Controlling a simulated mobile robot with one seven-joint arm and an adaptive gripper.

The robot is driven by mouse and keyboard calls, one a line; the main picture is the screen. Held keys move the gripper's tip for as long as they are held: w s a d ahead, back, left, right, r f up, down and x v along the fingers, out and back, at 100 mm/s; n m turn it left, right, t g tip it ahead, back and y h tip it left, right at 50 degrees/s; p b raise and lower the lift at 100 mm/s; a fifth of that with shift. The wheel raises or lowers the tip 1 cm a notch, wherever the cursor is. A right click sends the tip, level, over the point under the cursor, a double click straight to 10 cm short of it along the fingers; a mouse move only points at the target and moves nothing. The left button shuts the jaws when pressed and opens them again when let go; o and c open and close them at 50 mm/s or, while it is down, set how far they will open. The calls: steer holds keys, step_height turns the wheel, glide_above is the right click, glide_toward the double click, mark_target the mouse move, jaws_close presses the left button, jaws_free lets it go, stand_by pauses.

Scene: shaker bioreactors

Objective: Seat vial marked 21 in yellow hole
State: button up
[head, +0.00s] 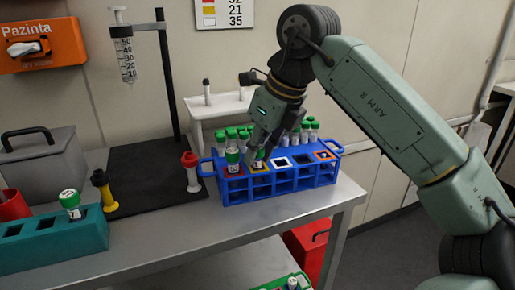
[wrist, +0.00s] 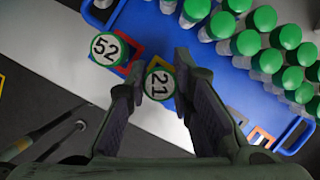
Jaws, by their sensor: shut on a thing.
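The vial marked 21 (wrist: 159,85) has a green-rimmed white cap, upright between my fingers. My gripper (wrist: 154,80) is shut on it; in the head view, my gripper (head: 262,138) is low over the blue rack (head: 285,185). The yellow-framed hole (head: 260,168) is directly beneath the vial, partly covered by it and the fingers. I cannot tell how deep the vial sits. The vial marked 52 (wrist: 104,48) stands beside it at the red-framed hole; it also shows in the head view (head: 232,158).
White-framed (head: 281,162) and orange-framed (head: 324,155) holes lie to the right. Several green-capped vials (wrist: 248,42) crowd the rack's back. A teal rack (head: 50,245) stands at left. A wall chart (head: 220,13) lists 21 beside yellow.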

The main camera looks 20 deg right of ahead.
steer(key=o, duration=0.9)
steer(key=shift+o, duration=0.2)
steer(key=v, duration=1.2)
steer(key=shift+d, duration=0.1)
